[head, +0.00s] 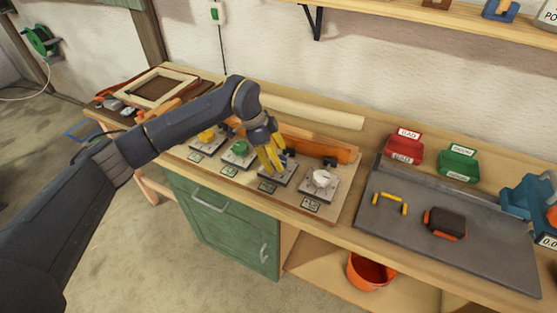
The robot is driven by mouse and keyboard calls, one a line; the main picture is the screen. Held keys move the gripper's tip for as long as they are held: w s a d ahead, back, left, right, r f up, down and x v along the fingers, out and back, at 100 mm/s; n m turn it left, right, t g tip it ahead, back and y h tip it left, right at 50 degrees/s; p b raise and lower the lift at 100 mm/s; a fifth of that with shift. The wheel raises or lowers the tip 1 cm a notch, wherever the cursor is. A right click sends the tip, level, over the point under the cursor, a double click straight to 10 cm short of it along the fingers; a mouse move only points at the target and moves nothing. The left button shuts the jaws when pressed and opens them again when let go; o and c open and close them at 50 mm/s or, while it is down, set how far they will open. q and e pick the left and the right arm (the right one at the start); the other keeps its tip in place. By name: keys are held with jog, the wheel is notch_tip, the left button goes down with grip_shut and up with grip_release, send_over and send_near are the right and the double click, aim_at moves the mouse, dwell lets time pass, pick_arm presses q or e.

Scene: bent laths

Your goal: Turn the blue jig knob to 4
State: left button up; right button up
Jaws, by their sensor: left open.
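The blue jig knob (287,163) is on a grey square plate (276,176), third from the left in a row on a wooden board. Only a little of the knob shows, because my left gripper (273,162) is in front of it. My left gripper points down at the knob with its yellow fingers open. I cannot tell whether the fingers touch the knob or which number it points to. My right gripper is not in view.
A yellow knob (206,136) and a green knob (241,147) are to the left, a white knob (321,179) close on the right. An orange bent lath (315,146) runs behind. A grey mat (400,237) further right holds a dark orange-edged box (445,223).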

pick_arm(q)
jog(key=shift+x, duration=0.75)
jog(key=c, duration=1.3)
